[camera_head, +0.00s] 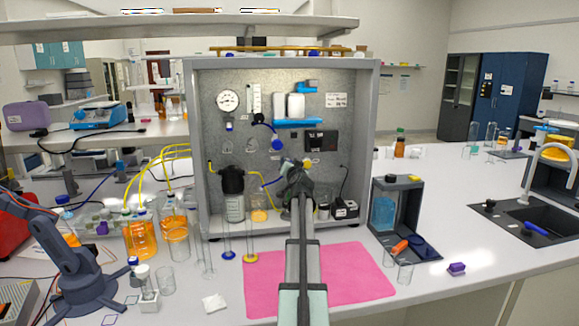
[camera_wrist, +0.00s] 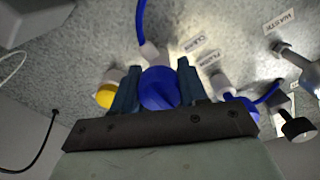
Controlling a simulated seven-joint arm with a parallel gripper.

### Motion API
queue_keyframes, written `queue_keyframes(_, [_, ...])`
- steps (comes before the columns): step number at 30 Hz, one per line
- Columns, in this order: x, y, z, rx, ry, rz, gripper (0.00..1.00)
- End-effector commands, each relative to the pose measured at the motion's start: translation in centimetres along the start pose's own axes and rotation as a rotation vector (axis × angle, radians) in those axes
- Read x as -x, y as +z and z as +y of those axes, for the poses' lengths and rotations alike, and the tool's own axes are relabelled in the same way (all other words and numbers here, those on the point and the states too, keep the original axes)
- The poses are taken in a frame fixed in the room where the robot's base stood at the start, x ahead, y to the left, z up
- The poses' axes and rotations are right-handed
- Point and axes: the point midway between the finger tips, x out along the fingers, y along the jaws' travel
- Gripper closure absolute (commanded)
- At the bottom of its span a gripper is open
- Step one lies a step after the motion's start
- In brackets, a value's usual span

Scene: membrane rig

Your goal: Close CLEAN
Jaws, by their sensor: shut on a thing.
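In the wrist view a round blue valve knob (camera_wrist: 159,88) sits between the two fingers of my gripper (camera_wrist: 157,90), which is shut on it. A blue tube (camera_wrist: 141,22) runs up from beside the knob. A label that seems to read CLEAN (camera_wrist: 195,43) is just above and right of it. A second label (camera_wrist: 210,61) is close by. In the head view my gripper (camera_head: 297,172) reaches the grey back panel (camera_head: 235,135) of the rig, and the arm and gripper hide the held knob there.
A yellow knob (camera_wrist: 104,97) is close beside one finger, and another blue knob (camera_wrist: 243,109) is beyond the other. A black knob (camera_wrist: 299,129) is further right. In the head view a pink mat (camera_head: 350,275) lies below the arm; orange bottles (camera_head: 140,237) stand left.

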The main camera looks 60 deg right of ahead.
Motion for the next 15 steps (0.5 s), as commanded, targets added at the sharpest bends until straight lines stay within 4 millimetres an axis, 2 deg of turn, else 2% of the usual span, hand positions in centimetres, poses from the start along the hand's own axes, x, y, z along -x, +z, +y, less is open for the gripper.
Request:
queue_keyframes(10, [-0.05,-0.14,-0.01,-0.003,0.000,0.003,0.88])
queue_keyframes(11, [-0.05,-0.14,0.00,-0.003,0.000,0.003,0.55])
queue_keyframes(15, [-0.04,-0.11,0.00,-0.003,0.000,0.002,0.41])
